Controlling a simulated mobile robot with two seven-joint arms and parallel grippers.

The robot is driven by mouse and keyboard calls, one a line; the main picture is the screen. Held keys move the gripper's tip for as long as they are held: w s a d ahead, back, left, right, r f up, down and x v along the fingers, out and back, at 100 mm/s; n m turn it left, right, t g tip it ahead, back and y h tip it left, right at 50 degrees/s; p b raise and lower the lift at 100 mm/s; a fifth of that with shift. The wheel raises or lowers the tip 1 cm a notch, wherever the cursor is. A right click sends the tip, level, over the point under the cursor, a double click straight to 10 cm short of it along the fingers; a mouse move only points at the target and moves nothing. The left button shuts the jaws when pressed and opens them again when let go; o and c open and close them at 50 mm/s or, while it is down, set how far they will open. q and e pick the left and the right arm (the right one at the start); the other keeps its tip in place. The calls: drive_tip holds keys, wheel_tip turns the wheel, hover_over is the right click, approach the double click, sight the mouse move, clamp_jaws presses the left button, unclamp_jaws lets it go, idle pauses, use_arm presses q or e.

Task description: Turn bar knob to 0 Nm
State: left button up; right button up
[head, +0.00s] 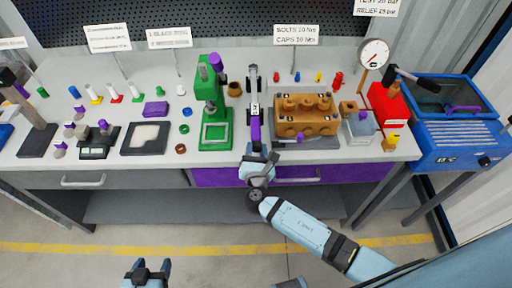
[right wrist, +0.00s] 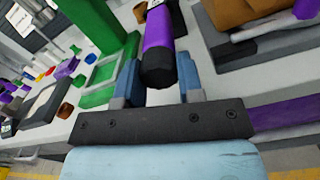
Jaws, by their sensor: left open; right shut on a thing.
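The torque bar (head: 254,112) lies on the grey bench, pointing away from me, with a small white label on its shaft. Its purple grip faces me and ends in a black knob (right wrist: 159,70), seen in the right wrist view. My right gripper (head: 257,158) is at the near end of the bar by the bench's front edge. Its fingers (right wrist: 157,88) are on either side of the black end and shut on it. The label's reading is too small to tell. My left gripper (head: 148,268) is open and empty, low in front of the bench.
A green press (head: 215,100) stands just left of the bar. A brown pump block (head: 306,118) on a dark plate is to the right. A dial gauge (head: 373,54) and a blue tank (head: 458,130) are further right. A scale (head: 98,142) and small parts lie left.

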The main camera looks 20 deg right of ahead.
use_arm(q)
drive_tip(key=shift+s+f, duration=0.1)
drive_tip(key=shift+f, duration=0.05)
use_arm(e)
drive_tip(key=o, duration=0.9)
